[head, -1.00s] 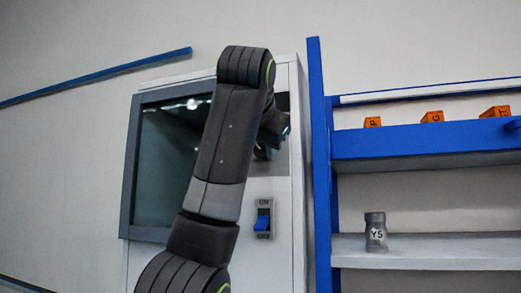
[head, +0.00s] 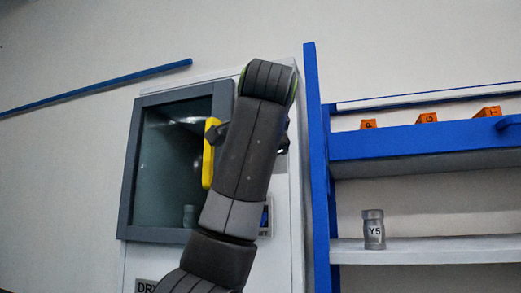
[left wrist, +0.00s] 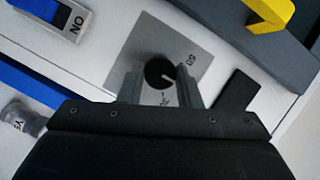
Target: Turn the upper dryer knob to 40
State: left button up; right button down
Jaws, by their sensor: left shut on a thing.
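The upper dryer knob (left wrist: 158,70) is a round black dial with a white pointer line, on a grey square plate (left wrist: 183,38) in the left wrist view. The pointer slants toward the lower right of that picture. In the head view my left arm covers the knob and most of the gripper. My right gripper is not in view.
The dryer door (head: 165,170) has a yellow handle (head: 209,152). A blue ON switch (left wrist: 40,8) sits beside the knob plate. To the right stand a blue-framed shelf (head: 318,190), a grey Y5 bottle (head: 374,230) and orange lettered blocks (head: 427,118).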

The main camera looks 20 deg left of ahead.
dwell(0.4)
pick_arm(q)
jog(key=o, duration=1)
jog(key=b+v, duration=0.6)
jog(key=v, duration=1.1)
jog(key=shift+s+d, duration=0.1)
jog(key=shift+s, duration=0.15)
